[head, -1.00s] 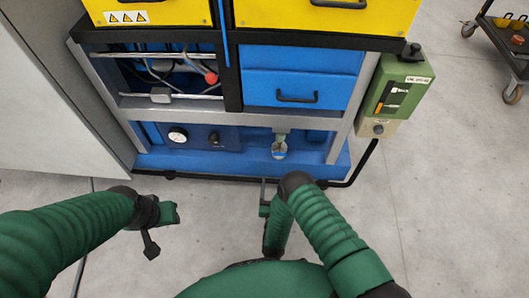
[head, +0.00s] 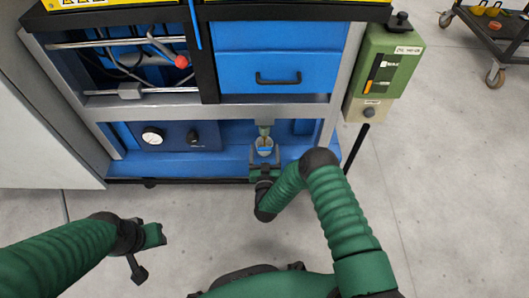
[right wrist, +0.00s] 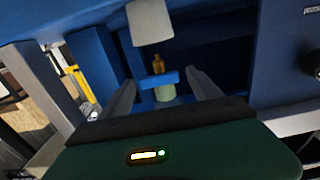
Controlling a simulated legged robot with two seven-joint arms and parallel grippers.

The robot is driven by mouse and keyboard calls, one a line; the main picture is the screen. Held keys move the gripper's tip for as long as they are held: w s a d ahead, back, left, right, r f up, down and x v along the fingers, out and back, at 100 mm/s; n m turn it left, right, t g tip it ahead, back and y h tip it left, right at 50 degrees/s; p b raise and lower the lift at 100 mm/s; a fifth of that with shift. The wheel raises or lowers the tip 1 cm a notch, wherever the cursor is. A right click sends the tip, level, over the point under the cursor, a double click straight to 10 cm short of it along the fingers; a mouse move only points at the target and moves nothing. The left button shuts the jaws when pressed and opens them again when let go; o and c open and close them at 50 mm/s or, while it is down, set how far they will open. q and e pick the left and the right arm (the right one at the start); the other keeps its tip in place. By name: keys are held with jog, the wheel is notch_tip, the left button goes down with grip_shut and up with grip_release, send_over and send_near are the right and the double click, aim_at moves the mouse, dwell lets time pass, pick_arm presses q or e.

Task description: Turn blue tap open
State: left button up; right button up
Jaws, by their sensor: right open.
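The blue tap (right wrist: 158,80) has a short blue bar handle on a brass stem with a pale base. It shows in the right wrist view between the two fingers of my right gripper (right wrist: 162,84), which is open, with a gap on each side of the handle. In the head view the right gripper (head: 264,162) is at the lower front of the bench, at the light fitting (head: 264,142) below the grey crossbar; the tap is small and partly covered there. My left gripper (head: 148,238) is at the lower left, over the floor and away from the bench; its opening is unclear.
The blue-panelled bench (head: 200,112) has a gauge (head: 152,137) and a black knob (head: 193,139) left of the tap. A blue drawer (head: 260,72) is above. A green control box (head: 383,68) hangs at the right. A cart (head: 490,35) stands farther right. Open floor lies in front.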

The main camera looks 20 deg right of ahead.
jog(key=shift+w+d, duration=0.1)
jog(key=shift+w, duration=0.4)
jog(key=c, duration=1.4)
